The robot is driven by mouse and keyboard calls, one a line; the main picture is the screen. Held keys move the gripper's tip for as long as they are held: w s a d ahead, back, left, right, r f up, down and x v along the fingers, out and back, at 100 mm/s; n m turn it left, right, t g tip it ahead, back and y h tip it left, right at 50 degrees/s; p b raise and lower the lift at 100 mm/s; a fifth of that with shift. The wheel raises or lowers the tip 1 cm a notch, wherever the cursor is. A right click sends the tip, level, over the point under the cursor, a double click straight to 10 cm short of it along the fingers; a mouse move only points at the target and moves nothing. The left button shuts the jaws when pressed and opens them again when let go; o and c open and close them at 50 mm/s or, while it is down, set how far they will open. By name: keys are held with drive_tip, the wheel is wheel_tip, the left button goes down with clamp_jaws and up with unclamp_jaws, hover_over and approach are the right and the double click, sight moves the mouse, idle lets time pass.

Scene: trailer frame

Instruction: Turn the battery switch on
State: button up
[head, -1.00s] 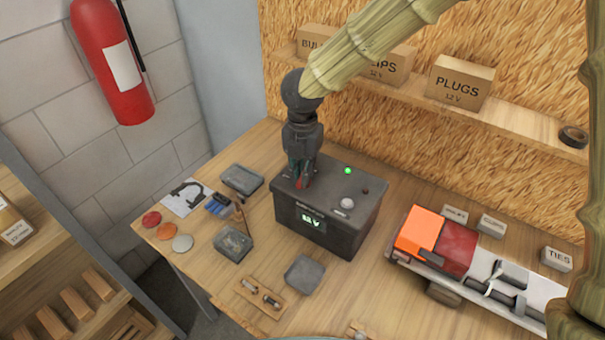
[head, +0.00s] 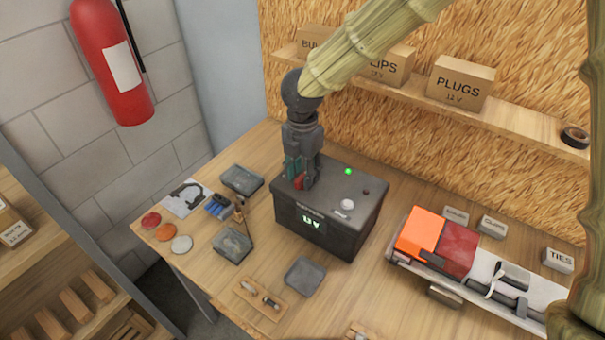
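The dark battery box (head: 335,232) stands on the wooden workbench. It has a lit display (head: 312,221) on its front, and a green light (head: 348,171), a small dark red lamp and a pale round knob (head: 347,205) on top. My gripper (head: 300,182) points down at the left part of the box top. A red part, seemingly the battery switch (head: 299,183), shows at its fingertips and is mostly hidden by them. I cannot tell whether the fingers are closed on it or only beside it.
Small trays (head: 232,245), fuses and coloured discs (head: 181,244) lie left of the box. A square dish (head: 304,276) is in front. A light assembly with orange and red lenses (head: 440,240) lies right. A shelf with boxes (head: 459,84) runs behind.

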drive_tip(key=shift+r, duration=0.1)
drive_tip(key=shift+r+p, duration=2.35)
drive_tip(key=shift+r, duration=0.55)
